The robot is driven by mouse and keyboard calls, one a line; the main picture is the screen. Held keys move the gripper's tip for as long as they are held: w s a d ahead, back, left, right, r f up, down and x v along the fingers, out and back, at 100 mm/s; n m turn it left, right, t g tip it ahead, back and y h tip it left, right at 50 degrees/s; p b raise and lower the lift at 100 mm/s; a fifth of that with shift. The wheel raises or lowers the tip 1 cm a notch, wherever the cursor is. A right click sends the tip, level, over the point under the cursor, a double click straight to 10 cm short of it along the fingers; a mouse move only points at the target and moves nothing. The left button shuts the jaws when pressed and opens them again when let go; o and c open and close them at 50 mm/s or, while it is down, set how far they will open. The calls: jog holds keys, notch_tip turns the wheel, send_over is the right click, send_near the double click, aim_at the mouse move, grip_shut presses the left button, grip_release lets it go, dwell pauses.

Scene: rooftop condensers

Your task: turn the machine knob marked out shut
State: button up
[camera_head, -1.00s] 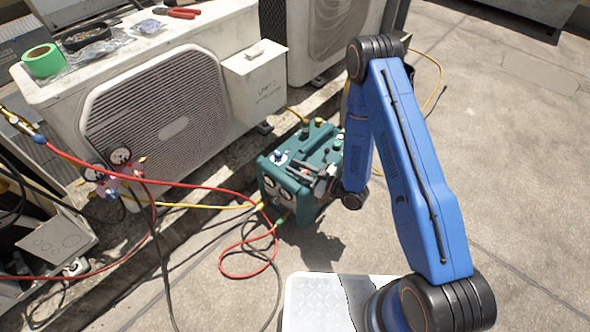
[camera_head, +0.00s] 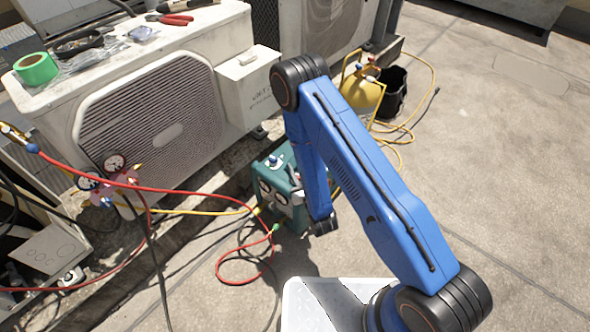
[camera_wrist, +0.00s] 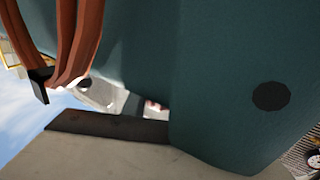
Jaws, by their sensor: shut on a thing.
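The teal recovery machine (camera_head: 282,166) stands on the roof floor, its front gauges facing left; my arm covers its right part. A blue knob (camera_head: 273,161) shows on its top. In the wrist view the machine's teal side (camera_wrist: 225,90) fills most of the picture. My gripper (camera_wrist: 58,84) has reddish-brown fingers at the upper left there, closed on a small dark knob-like part (camera_wrist: 40,84). I cannot read any marking, so I cannot tell which knob this is or how far it is turned. In the head view my forearm hides the fingertips.
A red hose (camera_head: 271,262) and a yellow hose (camera_head: 190,212) run left from the machine to a gauge manifold (camera_head: 112,185). A condenser (camera_head: 150,125) stands behind at the left. A yellow cylinder (camera_head: 362,93) and black bucket (camera_head: 394,95) stand behind my arm. Floor at right is clear.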

jog(key=shift+w+d+m+t+h, duration=0.1)
jog(key=shift+d+m+t+h, duration=0.15)
jog(key=shift+m+h, duration=0.5)
jog(key=shift+h, duration=0.45)
jog(key=o, duration=1)
jog(key=shift+o, duration=0.2)
